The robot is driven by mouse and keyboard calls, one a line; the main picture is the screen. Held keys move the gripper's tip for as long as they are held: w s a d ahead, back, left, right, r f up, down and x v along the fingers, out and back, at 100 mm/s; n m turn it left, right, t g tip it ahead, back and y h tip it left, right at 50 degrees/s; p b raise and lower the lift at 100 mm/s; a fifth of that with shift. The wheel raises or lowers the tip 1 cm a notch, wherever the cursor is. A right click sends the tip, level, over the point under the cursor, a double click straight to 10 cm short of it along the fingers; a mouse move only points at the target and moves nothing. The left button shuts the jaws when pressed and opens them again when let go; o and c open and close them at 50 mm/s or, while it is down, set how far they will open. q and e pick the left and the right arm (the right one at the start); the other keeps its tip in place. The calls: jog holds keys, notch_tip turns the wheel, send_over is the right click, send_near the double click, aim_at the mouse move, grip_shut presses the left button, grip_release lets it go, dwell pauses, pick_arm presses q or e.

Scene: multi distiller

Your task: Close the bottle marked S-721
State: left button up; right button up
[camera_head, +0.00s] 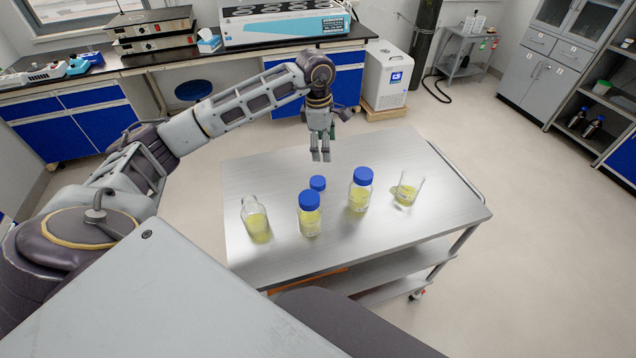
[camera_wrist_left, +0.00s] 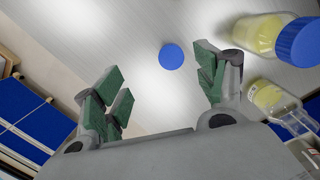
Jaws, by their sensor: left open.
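An open glass bottle (camera_head: 257,224) with yellow liquid stands at the left of the metal table (camera_head: 400,240). A loose blue cap (camera_head: 318,183) lies on the table behind the front capped bottle; it also shows in the left wrist view (camera_wrist_left: 171,56). Two bottles have blue caps: the front one (camera_head: 310,219) and one farther right (camera_head: 359,194). No label can be read, so I cannot tell which is S-721. My left gripper (camera_head: 320,156) points down above the far part of the table, beyond the cap. It is open and empty; its green fingers (camera_wrist_left: 163,85) lie either side of the cap in the wrist view.
A beaker (camera_head: 408,189) with yellow liquid stands at the right of the table. The wrist view shows a capped bottle (camera_wrist_left: 258,35) close beside the right finger. A black-topped bench (camera_head: 180,58) runs behind.

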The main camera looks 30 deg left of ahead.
pick_arm(q)
jog(key=shift+s+a+f+n+g+y, duration=0.1)
jog(key=shift+s+a+n+g+y, duration=0.1)
jog(key=shift+s+a+n+g, duration=0.3)
jog(key=shift+s+a+n+g+y, duration=0.1)
jog(key=shift+s+a+n+y, duration=0.15)
jog(key=shift+s+n, duration=0.4)
pick_arm(e)
jog(key=shift+w, duration=0.15)
pick_arm(q)
jog(key=shift+w, duration=0.1)
send_over(316, 182)
notch_tip(316, 182, down, 8)
jog(key=shift+r+p, duration=0.1)
jog(key=shift+p, duration=0.25)
jog(key=shift+f, duration=0.5)
pick_arm(e)
jog(key=shift+s+a+r, duration=0.35)
jog(key=shift+s+r, duration=0.05)
jog(key=shift+s, duration=0.25)
